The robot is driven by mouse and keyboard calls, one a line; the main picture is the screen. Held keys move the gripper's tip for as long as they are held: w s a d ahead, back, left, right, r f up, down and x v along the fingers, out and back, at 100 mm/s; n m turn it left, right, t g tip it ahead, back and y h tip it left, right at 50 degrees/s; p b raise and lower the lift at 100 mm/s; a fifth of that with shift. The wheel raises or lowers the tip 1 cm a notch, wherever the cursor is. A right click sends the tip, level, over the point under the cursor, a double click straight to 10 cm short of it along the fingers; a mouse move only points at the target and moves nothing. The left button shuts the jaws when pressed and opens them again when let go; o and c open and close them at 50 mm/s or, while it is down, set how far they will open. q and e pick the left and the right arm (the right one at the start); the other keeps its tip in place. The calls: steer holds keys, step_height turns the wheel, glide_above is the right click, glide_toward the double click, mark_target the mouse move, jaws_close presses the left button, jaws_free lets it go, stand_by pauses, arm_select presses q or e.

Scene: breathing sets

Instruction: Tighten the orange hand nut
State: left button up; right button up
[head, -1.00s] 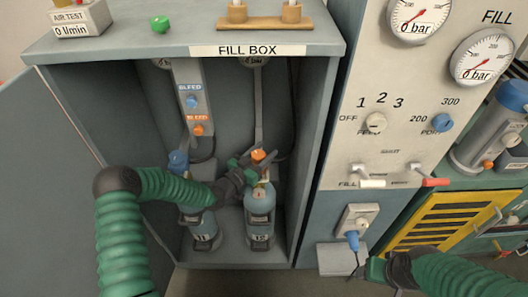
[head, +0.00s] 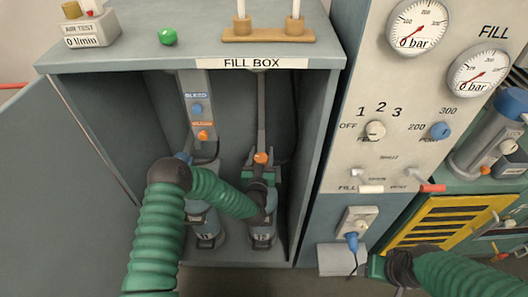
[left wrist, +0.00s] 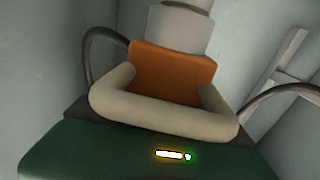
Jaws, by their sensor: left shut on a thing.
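The orange hand nut (head: 261,158) sits on top of the right cylinder (head: 263,234) in the fill box, below a grey hose. My left gripper (head: 260,170) is at the nut from the front. In the left wrist view the pale fingers of this gripper (left wrist: 165,88) are around the orange nut (left wrist: 172,68), one on each side, shut on it. A pale grey fitting (left wrist: 180,27) rises above the nut. My left arm hides part of both cylinders. My right gripper (head: 385,269) is low at the right, away from the nut; its fingers are unclear.
The left cylinder (head: 208,233) stands beside the right one, with a blue hand nut (head: 184,157) partly hidden by my arm. The box walls and open door (head: 75,190) bound the space.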

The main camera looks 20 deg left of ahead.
arm_select(q)
steer(key=n+y, duration=0.1)
steer(key=n+g+y, duration=0.1)
steer(key=y, duration=0.1)
steer(key=n+y, duration=0.1)
steer(key=y, duration=0.1)
steer(key=shift+s+a+r+n+g, duration=0.1)
steer(key=shift+s+a+n+g, duration=0.05)
steer(key=shift+a+n+g, duration=0.2)
steer(key=shift+s+a+n+g+y+b, duration=0.15)
steer(key=shift+a+n+g+y+b, duration=0.1)
steer(key=shift+n+g+y, duration=0.7)
steer(key=shift+s+a+n+g+y+b, duration=0.1)
steer(key=shift+a+n+g+y+b, duration=0.15)
steer(key=shift+n+g+y, duration=0.7)
steer(key=shift+m+t+y, duration=0.25)
steer(key=shift+y, duration=0.15)
steer(key=o, duration=1.4)
steer(key=shift+c, duration=0.2)
steer(key=shift+d, duration=0.1)
steer(key=v, duration=0.7)
steer(key=shift+s+d+p, duration=0.15)
steer(key=shift+d+p, duration=0.05)
steer(key=shift+p, duration=0.15)
